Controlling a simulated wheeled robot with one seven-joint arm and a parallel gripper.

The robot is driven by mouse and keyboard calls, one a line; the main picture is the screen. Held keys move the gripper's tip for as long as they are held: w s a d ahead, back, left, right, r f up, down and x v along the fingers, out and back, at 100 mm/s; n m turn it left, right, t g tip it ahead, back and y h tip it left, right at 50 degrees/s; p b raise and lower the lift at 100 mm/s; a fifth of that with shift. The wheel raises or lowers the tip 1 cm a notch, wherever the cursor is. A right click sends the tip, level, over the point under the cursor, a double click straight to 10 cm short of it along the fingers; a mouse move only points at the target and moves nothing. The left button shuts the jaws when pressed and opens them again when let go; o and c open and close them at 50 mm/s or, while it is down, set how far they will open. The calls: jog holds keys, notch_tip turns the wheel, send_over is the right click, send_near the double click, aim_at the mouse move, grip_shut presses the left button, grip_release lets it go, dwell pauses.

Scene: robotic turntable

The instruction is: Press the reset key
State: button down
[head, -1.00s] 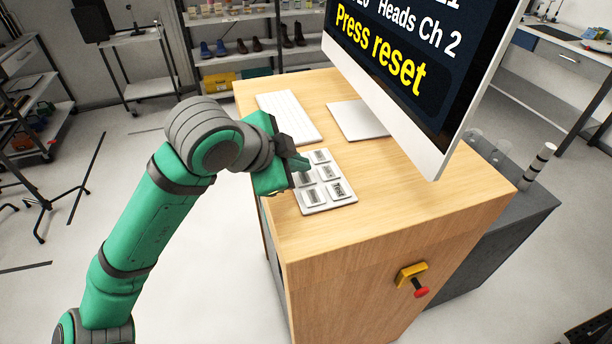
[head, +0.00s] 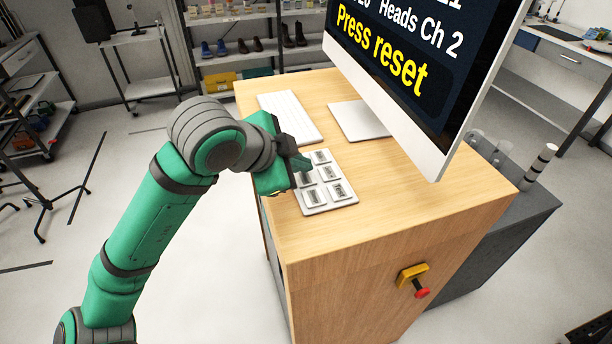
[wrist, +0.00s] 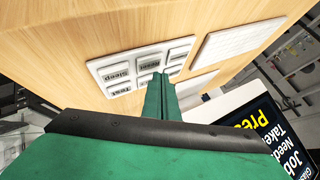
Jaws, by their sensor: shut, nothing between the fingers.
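A light grey keypad (head: 325,207) with several labelled keys lies on the wooden desk top. It also shows in the wrist view (wrist: 96,67), with its labels upside down. The labels are small; one seems to read "Sleep" (wrist: 117,73) and another "Test" (wrist: 118,90). Whether the tip touches a key is unclear.
A monitor (head: 440,110) showing "Press reset" stands behind the keypad on its stand (head: 358,120). A white keyboard (head: 290,117) lies further back. A yellow-and-red stop button (head: 413,280) sits on the desk's front side. The desk top right of the keypad is clear.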

jog(key=shift+f, duration=0.1)
jog(key=shift+s+d+f, duration=0.1)
jog(key=shift+f, duration=0.15)
jog(key=shift+s+a, duration=0.1)
jog(key=shift+a, duration=0.25)
jog(key=shift+d+f, duration=0.15)
jog(key=shift+f, duration=0.3)
dwell(0.5)
jog(key=shift+d+r, duration=0.1)
jog(key=shift+r, duration=0.15)
jog(key=shift+s+r, duration=0.1)
jog(key=shift+r, duration=0.5)
jog(key=shift+r, duration=0.1)
